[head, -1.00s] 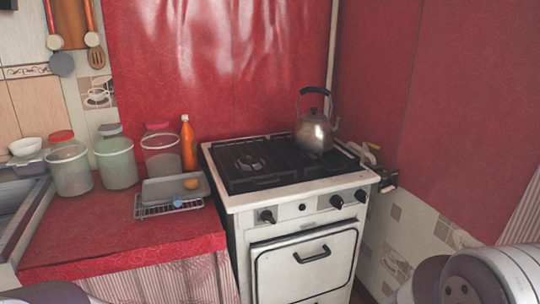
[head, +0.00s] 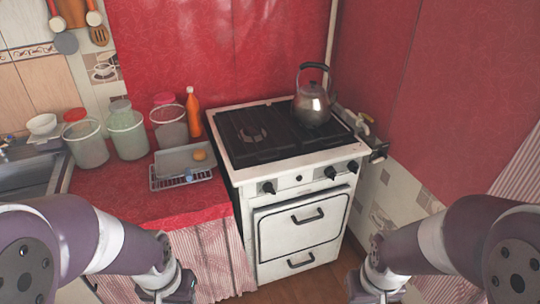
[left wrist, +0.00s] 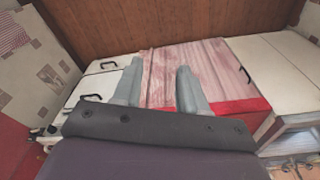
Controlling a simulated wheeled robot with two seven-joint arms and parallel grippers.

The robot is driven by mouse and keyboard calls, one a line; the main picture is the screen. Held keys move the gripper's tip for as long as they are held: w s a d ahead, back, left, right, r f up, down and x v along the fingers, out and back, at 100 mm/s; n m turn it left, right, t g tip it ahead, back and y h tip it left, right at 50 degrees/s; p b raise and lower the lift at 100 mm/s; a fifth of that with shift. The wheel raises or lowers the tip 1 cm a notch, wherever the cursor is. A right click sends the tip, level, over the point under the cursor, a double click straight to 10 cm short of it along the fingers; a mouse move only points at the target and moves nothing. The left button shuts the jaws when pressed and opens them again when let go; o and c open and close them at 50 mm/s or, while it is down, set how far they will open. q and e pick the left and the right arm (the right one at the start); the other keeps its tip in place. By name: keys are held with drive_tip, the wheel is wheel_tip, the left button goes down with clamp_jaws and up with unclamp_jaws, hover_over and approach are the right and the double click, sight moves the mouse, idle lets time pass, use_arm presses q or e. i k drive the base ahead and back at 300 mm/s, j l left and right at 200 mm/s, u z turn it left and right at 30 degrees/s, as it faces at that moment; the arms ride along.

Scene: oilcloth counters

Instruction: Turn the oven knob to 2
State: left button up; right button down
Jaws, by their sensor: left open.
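The white oven (head: 300,222) stands at the centre of the head view with its door shut. Dark knobs sit on its front panel: a left knob (head: 268,187), a middle-right knob (head: 330,172) and a right knob (head: 353,166). Their number marks are too small to read. My left gripper (left wrist: 160,66) is open and empty in the left wrist view, with the striped curtain and red counter edge behind its fingers. It is apart from the knobs. In the head view my right arm (head: 410,250) reaches down at the right; its fingers are out of frame.
A metal kettle (head: 312,104) stands on the stove top's right side. The red counter (head: 120,208) at left holds several jars, an orange bottle (head: 193,112), and a tray (head: 185,161) on a rack. A pipe with a valve (head: 367,135) sits right of the stove. Floor in front is clear.

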sight(268, 187)
drive_tip(key=i+l, duration=0.15)
drive_tip(key=l, duration=0.15)
drive_tip(key=i+l, duration=0.1)
drive_tip(key=l, duration=0.2)
drive_tip(key=i+l+u, duration=0.1)
drive_tip(key=l, duration=0.2)
drive_tip(key=i+l, duration=0.2)
drive_tip(key=l+u, duration=0.05)
drive_tip(key=l, duration=0.05)
